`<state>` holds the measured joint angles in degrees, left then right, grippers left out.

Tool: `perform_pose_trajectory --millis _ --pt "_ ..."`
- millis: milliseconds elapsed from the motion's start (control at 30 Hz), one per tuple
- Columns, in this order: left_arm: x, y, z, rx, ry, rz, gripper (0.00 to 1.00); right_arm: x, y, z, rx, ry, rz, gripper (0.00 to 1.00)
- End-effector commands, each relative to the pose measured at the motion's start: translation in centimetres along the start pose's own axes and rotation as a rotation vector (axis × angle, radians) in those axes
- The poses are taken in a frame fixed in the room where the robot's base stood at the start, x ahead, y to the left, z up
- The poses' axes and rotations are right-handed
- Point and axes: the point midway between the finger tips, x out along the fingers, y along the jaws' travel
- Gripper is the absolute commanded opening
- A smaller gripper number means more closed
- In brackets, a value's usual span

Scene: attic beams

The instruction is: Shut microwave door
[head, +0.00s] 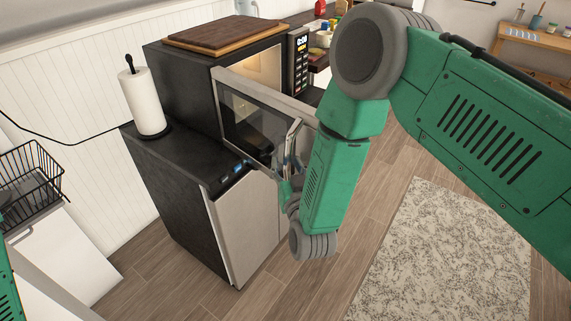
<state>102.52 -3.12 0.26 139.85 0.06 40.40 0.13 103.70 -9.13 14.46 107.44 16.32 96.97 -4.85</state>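The microwave (185,68) is black and stands on a dark counter, its lit interior showing. Its door (262,106), with a dark window and pale frame, stands open, swung out toward me from its left side. The door's handle (296,130) is at its free right edge. My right gripper (286,163) is at the lower right corner of the door, close below the handle. Its fingers are small and partly hidden by my arm, so I cannot tell whether they touch the handle or are open. A bit of my green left arm shows at the left edge; its gripper is out of view.
A wooden cutting board (225,32) lies on top of the microwave. A paper towel roll (143,100) stands on the counter (185,155) to its left. A black wire basket (35,175) is at the far left. A patterned rug (445,260) lies on open wooden floor at right.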

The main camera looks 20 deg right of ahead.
Motion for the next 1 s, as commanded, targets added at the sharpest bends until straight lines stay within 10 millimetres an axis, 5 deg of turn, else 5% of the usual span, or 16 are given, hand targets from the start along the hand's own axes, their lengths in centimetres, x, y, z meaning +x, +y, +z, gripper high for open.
perform_pose_trajectory --millis 67,133,167,633,1000 --pt "0.0 0.0 0.0 0.000 0.000 0.000 0.00 0.0 0.0 0.0 0.000 0.000 0.000 0.29" --pt "0.0 0.0 0.0 0.000 0.000 0.000 0.00 0.0 -0.1 0.0 -0.001 0.000 0.000 0.04" --pt "0.0 0.0 0.0 0.000 0.000 0.000 0.00 0.0 -0.2 0.0 -0.002 0.000 0.000 0.00" --pt "0.6 0.0 0.0 0.000 0.000 0.000 0.00 0.8 1.5 -0.2 -0.001 -0.002 -0.049 0.00" --pt "4.0 0.1 0.2 0.000 0.000 0.000 0.00 6.2 9.4 -0.7 -0.004 -0.021 -0.303 0.00"
